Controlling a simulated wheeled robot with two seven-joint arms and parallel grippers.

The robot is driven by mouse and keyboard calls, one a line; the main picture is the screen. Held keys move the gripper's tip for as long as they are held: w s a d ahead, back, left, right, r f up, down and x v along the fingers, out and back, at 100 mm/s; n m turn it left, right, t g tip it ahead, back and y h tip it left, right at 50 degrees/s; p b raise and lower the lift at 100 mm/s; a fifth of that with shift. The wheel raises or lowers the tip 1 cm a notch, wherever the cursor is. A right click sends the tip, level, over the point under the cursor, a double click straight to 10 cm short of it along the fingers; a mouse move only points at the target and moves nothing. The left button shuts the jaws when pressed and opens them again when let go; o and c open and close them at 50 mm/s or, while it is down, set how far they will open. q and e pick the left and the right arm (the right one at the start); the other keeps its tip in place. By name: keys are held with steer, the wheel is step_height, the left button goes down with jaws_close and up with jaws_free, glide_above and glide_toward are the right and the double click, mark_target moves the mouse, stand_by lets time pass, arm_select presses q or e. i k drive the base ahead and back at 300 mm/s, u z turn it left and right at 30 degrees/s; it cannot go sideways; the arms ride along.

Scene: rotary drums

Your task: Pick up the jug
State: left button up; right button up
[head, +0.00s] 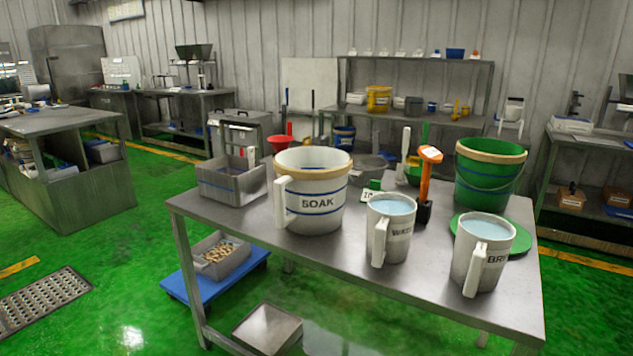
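Three white handled vessels stand upright on the steel table (330,252). The largest, marked SOAK (322,190), has a tan rim, blue bands and its handle on the left. A smaller jug whose label starts with WA (400,245) stands at the middle front, filled near the brim with pale blue liquid, its handle toward the front left. A similar jug whose label starts with BR (490,262) stands at the front right, also filled, its handle toward the front. Neither of my grippers is in view.
A green bucket (489,180) stands behind the BR jug, near a green round lid (518,240). An orange-handled tool (427,180) stands behind the WA jug. A grey bin (231,183) sits at the table's left. A blue dolly (208,292) is on the floor beside the table.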

mark_target(390, 216)
steer(key=k, duration=1.05)
steer(key=z, duration=0.7)
steer(key=i, duration=1.65)
steer(key=u, duration=0.65)
